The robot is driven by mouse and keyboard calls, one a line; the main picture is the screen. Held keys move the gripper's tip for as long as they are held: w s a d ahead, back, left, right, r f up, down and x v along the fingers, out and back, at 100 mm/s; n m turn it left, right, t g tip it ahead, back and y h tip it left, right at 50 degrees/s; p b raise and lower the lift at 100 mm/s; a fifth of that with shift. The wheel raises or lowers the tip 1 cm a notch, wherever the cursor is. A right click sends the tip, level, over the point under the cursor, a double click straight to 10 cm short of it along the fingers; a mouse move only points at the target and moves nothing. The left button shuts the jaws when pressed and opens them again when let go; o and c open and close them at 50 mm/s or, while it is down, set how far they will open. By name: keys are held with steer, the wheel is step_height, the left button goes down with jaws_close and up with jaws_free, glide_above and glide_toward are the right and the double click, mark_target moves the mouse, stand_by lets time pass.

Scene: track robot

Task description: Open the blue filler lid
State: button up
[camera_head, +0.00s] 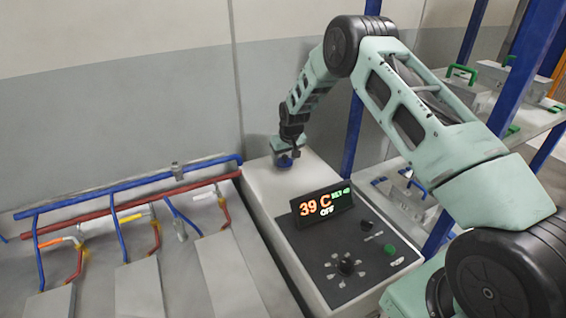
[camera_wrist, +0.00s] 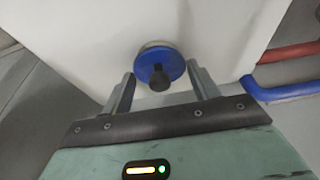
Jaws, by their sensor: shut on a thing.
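The blue filler lid (camera_wrist: 177,65) is a round disc with a dark knob (camera_wrist: 159,79) at its centre, and sits on a pale ring on the white machine top. The lid looks seated on the ring, with no clear gap. In the head view the lid (camera_head: 285,161) shows as a small blue shape under my gripper (camera_head: 288,152), at the back of the machine, and is partly hidden by it.
The white machine (camera_head: 262,190) carries a display (camera_head: 321,205) reading 39 C and OFF, and a dark control panel (camera_head: 345,262) with a knob and green button. Red and blue pipes (camera_head: 130,203) run at left. A blue-posted shelf (camera_head: 459,112) stands at right.

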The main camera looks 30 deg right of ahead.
steer(key=shift+w+r, duration=0.5)
steer(key=shift+w, duration=0.1)
steer(key=shift+w+r, duration=0.2)
steer(key=shift+w, duration=0.05)
steer(key=shift+b, duration=0.3)
jaws_close()
steer(key=shift+w+r, duration=0.15)
steer(key=shift+w+r, duration=0.35)
steer(key=shift+r, duration=0.05)
steer(key=shift+w+r, duration=0.4)
steer(key=shift+r, duration=0.1)
steer(key=shift+w+r, duration=0.1)
steer(key=shift+w, duration=0.05)
